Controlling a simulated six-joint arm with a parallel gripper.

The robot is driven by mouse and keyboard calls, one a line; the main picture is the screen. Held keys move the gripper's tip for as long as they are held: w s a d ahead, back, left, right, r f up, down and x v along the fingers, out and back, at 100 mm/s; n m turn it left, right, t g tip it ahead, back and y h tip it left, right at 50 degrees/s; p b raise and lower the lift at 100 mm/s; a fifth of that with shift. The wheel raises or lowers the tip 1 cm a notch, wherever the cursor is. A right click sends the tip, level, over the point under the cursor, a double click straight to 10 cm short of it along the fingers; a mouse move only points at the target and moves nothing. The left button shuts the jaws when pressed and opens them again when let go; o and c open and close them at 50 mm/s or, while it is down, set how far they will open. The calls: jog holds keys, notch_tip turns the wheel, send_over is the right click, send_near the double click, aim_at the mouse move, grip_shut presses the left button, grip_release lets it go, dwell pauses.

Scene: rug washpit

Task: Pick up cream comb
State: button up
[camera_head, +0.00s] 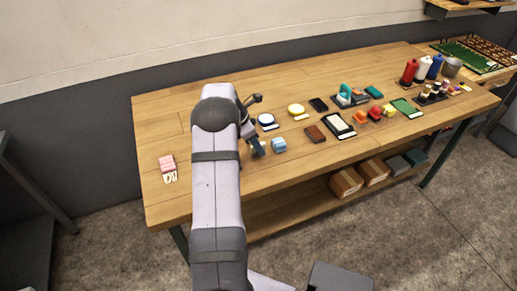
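A small cream piece with dark gaps (170,177) lies at the table's left end, just in front of a pink block (167,163). It looks like the cream comb, but it is too small to be sure. My gripper (257,149) points down over the middle-left of the table, well to the right of the cream piece. It is beside a light blue block (279,144). The fingers are small and dark, so their opening and any contact with the table cannot be made out. My arm hides part of the table between the cream piece and the gripper.
Bottles (410,70) stand at the far right.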

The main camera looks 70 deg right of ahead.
jog(key=shift+x, duration=1.05)
grip_shut()
notch_tip(320, 180, up, 10)
jog(key=shift+r+b, duration=0.1)
jog(key=shift+b, duration=0.85)
